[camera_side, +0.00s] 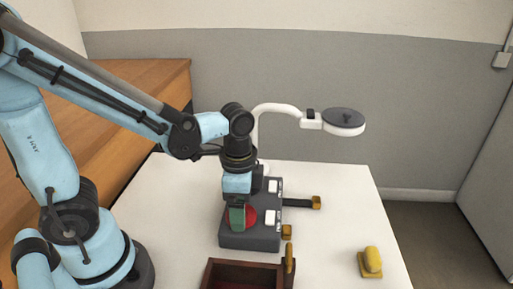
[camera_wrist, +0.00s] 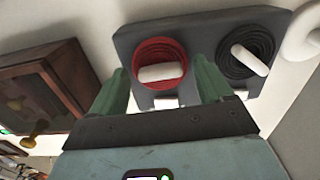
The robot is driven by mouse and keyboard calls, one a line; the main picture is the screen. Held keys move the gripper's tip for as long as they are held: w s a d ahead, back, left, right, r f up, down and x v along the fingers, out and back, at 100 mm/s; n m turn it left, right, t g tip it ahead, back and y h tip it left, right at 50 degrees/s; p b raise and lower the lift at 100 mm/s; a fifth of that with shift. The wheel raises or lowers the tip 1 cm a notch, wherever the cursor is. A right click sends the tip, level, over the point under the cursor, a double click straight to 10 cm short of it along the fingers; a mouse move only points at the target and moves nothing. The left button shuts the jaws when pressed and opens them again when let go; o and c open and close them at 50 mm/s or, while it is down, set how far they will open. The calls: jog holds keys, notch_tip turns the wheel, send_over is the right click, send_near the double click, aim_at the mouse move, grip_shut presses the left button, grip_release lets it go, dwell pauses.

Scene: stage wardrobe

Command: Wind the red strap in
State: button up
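A dark grey reel box (camera_side: 262,237) stands on the white table; it also shows in the wrist view (camera_wrist: 205,30). It carries a red reel (camera_side: 250,214) with a white crank bar (camera_wrist: 161,72) across it, and a black reel (camera_wrist: 263,40) with its own white bar (camera_wrist: 249,58). My gripper (camera_side: 238,220) points down over the red reel. In the wrist view its green fingers (camera_wrist: 163,85) are apart, on either side of the red reel's bar; contact cannot be told. A yellow end (camera_side: 287,232) sits close to the box beside the red reel. No long red strap shows.
A dark strap with a yellow end (camera_side: 316,202) sticks out right of the box. A dark red-brown open box (camera_side: 212,274) with a yellow knob (camera_side: 290,258) stands in front. A yellow block (camera_side: 370,262) lies right. A white lamp (camera_side: 343,126) overhangs behind. The right tabletop is mostly clear.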

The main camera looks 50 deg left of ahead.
notch_tip(320, 180, up, 12)
dwell(1.0)
jog(key=w+a+f+n+t, duration=0.1)
jog(key=a+f+n+t, duration=0.3)
jog(key=n+t, duration=0.3)
jog(key=shift+w+a+n, duration=0.3)
jog(key=shift+a+n, duration=0.1)
jog(key=shift+n, duration=0.4)
